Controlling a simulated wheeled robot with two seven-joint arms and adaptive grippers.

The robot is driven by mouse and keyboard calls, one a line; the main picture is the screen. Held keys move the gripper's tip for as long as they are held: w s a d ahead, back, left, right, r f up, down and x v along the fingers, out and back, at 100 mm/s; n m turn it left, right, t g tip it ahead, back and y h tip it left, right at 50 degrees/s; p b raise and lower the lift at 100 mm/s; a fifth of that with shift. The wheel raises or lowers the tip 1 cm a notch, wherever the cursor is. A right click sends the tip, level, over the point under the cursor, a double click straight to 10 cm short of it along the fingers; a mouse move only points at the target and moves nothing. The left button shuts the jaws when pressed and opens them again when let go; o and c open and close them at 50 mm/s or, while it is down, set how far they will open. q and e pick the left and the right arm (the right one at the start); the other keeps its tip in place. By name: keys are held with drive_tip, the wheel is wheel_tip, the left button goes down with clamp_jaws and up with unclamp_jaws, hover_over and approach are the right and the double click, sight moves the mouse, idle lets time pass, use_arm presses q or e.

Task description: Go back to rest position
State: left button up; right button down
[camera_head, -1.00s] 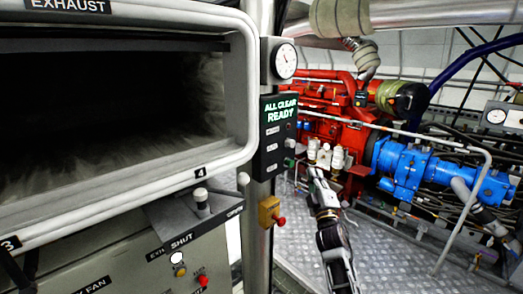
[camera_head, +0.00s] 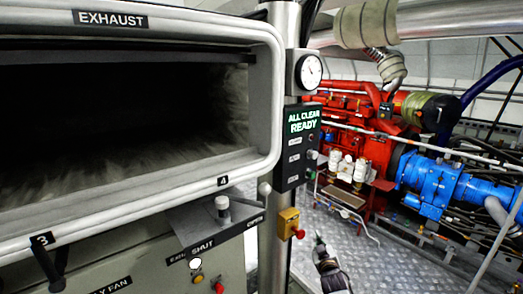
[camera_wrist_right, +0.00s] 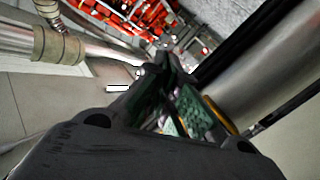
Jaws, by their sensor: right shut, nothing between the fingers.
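My right gripper (camera_head: 321,243) shows low in the head view, right of the metal post and the yellow box, above the chequered metal floor. In the right wrist view its fingers (camera_wrist_right: 165,72) come together at the tips with nothing between them. It touches nothing that I can make out. Only the gripper and a short part of the wrist show at the bottom edge of the head view. My left gripper is not in view.
The exhaust housing (camera_head: 150,170) fills the left. A post carries a gauge (camera_head: 309,70), a lit "ALL CLEAR READY" panel (camera_head: 302,140) and a yellow box with red knob (camera_head: 288,224). A red engine (camera_head: 350,125) and blue pump (camera_head: 432,185) stand behind. Chequered floor (camera_head: 385,260) is clear.

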drive_tip(key=s+a+f+m+g+y, duration=0.1)
drive_tip(key=s+f+g, duration=0.2)
drive_tip(key=s+f, duration=0.85)
drive_tip(key=s+a+f+m+g, duration=0.1)
drive_tip(key=s+a+f+g, duration=0.2)
drive_tip(key=f, duration=1.8)
drive_tip(key=s+d+f+g, duration=0.2)
drive_tip(key=s+f+g, duration=0.3)
drive_tip(key=s+f, duration=1.1)
drive_tip(key=s+d+f+g, duration=0.1)
drive_tip(key=s+f, duration=0.2)
drive_tip(key=s, duration=0.9)
drive_tip(key=s+d+f+g, duration=0.2)
drive_tip(key=s+f, duration=0.1)
drive_tip(key=s, duration=0.9)
drive_tip(key=s+d+f+g, duration=0.2)
drive_tip(key=s+f, duration=0.1)
drive_tip(key=s, duration=1)
drive_tip(key=shift+d+f, duration=0.2)
drive_tip(key=shift+f, duration=0.05)
